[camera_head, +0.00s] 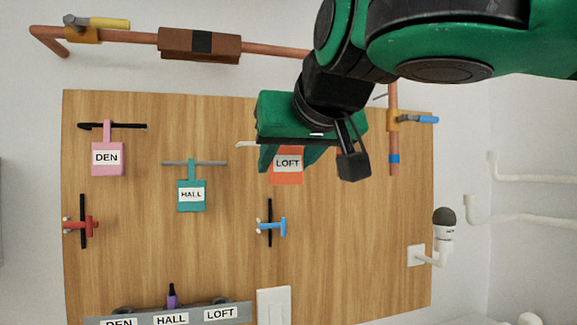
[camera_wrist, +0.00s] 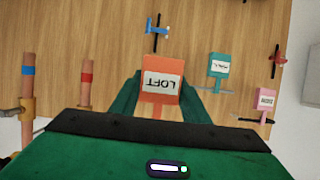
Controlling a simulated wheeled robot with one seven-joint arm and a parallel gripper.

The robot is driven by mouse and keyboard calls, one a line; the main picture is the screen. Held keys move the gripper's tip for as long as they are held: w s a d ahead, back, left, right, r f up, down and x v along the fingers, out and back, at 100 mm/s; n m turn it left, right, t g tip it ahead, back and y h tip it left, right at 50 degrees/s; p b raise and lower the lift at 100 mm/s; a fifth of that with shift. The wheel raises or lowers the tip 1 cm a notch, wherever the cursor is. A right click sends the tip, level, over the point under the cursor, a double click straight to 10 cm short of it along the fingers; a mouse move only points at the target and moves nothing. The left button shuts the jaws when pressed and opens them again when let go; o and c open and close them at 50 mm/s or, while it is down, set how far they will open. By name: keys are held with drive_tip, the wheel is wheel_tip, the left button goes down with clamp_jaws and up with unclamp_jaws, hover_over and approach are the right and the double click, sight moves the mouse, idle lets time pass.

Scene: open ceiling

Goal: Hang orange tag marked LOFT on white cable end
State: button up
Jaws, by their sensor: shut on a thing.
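The orange tag (camera_head: 287,178) marked LOFT is held between the green fingers of my gripper (camera_head: 285,160), in front of the wooden board. In the wrist view the tag (camera_wrist: 160,66) fills the gap between the fingers, its label upside down, and my gripper (camera_wrist: 160,90) is shut on it. The white cable end (camera_head: 245,144) shows as a short pale piece just left of my gripper in the head view. The rest of it is hidden behind the gripper, and I cannot tell whether the tag touches it. It cannot be made out in the wrist view.
A pink DEN tag (camera_head: 107,160) hangs on a black cable, and a teal HALL tag (camera_head: 191,194) on a grey one. Red (camera_head: 80,225) and blue (camera_head: 272,226) valve handles sit lower. A grey labelled rail (camera_head: 250,313) is at the bottom. Copper pipes (camera_head: 130,36) border the board.

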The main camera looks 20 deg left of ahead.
drive_tip(key=w+a, duration=0.7)
drive_tip(key=w, duration=0.4)
drive_tip(key=shift+w+a, duration=0.15)
drive_tip(key=shift+w, duration=0.25)
idle(0.8)
drive_tip(key=shift+s, duration=0.1)
idle(0.7)
drive_tip(key=shift+f, duration=0.75)
idle(1.1)
drive_tip(key=o, duration=1.1)
